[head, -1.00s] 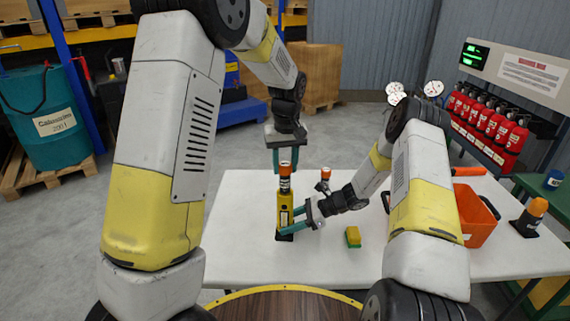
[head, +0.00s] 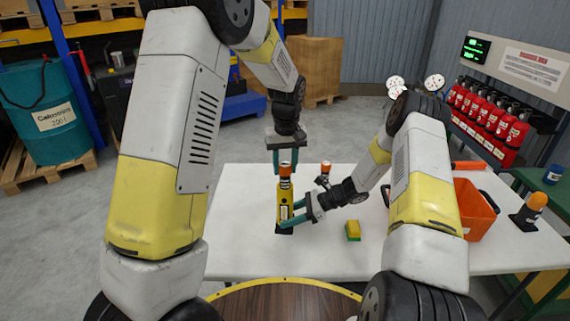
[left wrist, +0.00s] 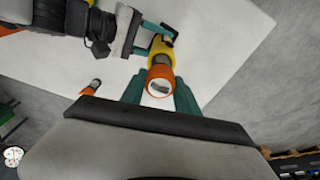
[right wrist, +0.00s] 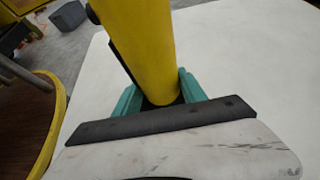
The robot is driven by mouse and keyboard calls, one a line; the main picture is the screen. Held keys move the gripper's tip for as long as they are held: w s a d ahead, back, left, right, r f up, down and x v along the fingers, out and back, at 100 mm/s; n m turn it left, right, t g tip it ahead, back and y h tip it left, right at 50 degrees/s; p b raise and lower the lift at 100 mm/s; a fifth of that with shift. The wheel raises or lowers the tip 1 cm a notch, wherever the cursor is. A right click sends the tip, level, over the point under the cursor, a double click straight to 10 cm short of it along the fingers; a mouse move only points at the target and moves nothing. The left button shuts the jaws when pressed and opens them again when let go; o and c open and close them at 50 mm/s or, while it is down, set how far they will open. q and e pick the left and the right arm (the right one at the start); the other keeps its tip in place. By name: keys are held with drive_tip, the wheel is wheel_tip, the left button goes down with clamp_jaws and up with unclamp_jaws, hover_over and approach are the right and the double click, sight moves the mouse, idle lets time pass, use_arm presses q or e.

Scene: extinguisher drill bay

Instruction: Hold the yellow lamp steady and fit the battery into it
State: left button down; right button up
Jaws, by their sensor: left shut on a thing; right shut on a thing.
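The yellow lamp (head: 284,207) stands upright on the white table. My right gripper (head: 284,221) is shut around its lower body. The right wrist view shows the lamp's yellow body (right wrist: 145,45) between the teal fingers (right wrist: 160,93). The orange-topped battery (head: 285,169) is upright at the lamp's top, in line with it. My left gripper (head: 285,164) reaches down from above and is shut on the battery. The battery's orange rim and pale end (left wrist: 160,86) face the left wrist camera.
Another orange-topped item (head: 325,168) stands behind my right wrist. A yellow-green block (head: 352,231) lies right of the lamp. An orange bin (head: 474,212) and an orange-and-black lamp (head: 530,212) are further right. The table's front left (head: 240,255) is clear.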

sight(285, 177)
use_arm(q)
drive_tip(key=shift+f, duration=2.2)
idle(0.5)
drive_tip(key=c, duration=0.8)
unclamp_jaws()
drive_tip(key=shift+c, duration=0.2)
drive_tip(key=r, duration=0.4)
drive_tip(key=s+r, duration=0.1)
drive_tip(key=r, duration=0.7)
drive_tip(key=shift+s+d, duration=0.15)
drive_tip(key=shift+s, duration=0.1)
drive_tip(key=shift+f, duration=0.1)
use_arm(e)
drive_tip(key=o, duration=1)
